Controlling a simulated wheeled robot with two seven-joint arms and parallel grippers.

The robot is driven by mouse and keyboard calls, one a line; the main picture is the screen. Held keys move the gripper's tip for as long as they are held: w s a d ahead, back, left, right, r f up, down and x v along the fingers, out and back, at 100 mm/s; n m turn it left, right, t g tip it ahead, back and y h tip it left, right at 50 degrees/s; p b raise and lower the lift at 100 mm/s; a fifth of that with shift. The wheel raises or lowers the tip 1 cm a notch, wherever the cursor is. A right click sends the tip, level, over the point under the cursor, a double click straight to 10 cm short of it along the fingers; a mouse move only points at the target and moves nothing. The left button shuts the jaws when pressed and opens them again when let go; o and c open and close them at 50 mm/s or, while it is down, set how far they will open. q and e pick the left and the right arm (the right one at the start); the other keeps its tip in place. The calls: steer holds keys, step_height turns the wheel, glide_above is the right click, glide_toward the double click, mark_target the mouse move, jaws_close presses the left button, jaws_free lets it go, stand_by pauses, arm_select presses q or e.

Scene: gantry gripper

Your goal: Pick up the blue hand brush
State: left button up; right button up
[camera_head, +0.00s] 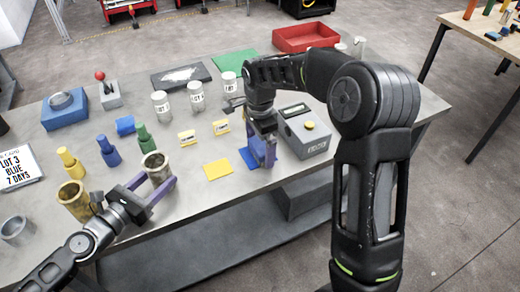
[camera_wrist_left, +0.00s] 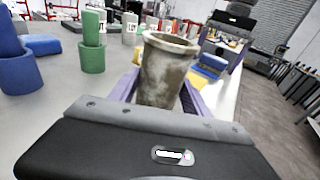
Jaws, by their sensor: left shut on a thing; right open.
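An upright blue piece (camera_head: 108,152) with a wide round base and narrower top stands on the grey table, between a yellow and a green one. It also shows at the left edge of the left wrist view (camera_wrist_left: 18,70). I cannot tell surely whether it is the hand brush. A low blue block (camera_head: 125,125) lies behind it. My left gripper (camera_head: 158,179) is shut on a worn metal cup (camera_wrist_left: 166,68), to the right of these pieces. The cup's lower part is hidden.
White jars (camera_head: 196,92), small yellow cards (camera_head: 187,138) and a grey box with a yellow knob (camera_head: 306,140) stand further right. A red tray (camera_head: 305,37) is at the back.

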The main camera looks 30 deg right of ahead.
mark_target(260, 145)
stand_by(0.4)
steer(key=c, duration=1.6)
step_height(260, 145, up, 10)
steer(key=shift+r, duration=0.1)
steer(key=o, duration=1)
steer(key=shift+c, duration=0.2)
steer(key=c, duration=0.6)
